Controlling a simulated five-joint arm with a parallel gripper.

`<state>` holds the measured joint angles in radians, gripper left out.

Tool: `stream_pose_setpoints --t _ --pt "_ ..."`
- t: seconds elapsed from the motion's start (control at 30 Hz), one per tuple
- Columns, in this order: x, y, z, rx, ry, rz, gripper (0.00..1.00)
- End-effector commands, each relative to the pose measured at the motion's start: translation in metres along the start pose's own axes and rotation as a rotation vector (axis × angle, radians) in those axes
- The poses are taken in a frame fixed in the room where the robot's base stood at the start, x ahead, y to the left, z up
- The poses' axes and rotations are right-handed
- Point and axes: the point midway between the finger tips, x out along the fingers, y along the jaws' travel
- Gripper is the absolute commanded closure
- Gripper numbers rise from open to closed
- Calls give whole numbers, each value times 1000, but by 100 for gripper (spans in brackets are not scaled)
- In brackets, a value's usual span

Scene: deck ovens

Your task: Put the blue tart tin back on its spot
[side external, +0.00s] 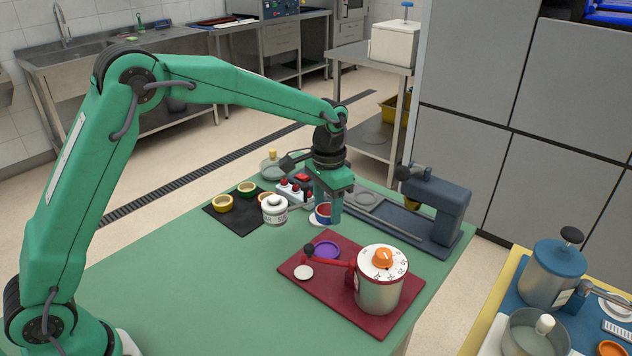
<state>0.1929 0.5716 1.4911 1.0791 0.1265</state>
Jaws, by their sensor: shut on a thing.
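My gripper (330,205) points down near the far side of the green table and is shut on a small round tin. This is the blue tart tin (323,219), which shows blue on its side and red towards its top. My fingers hide part of it. A pale round patch shows just below and beside it; I cannot tell whether the tin touches it. I cannot tell which place is the tin's own spot.
A black mat (222,221) with yellow and green tins lies left, beside a white canister (275,209). A dark red board (318,287) in front bears a purple tin (327,250) and a dial-topped pot (380,281). A blue-grey machine (438,207) stands right. The table's front left is clear.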

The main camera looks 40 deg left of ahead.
Motion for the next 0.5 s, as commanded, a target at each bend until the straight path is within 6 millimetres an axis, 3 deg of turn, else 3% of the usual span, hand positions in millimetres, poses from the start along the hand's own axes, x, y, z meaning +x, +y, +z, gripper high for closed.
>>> stream_pose_setpoints --t 0.27,0.5 --pt "-10 0 -1 0 4 0 78" --pt "-45 0 -1 0 4 -1 78"
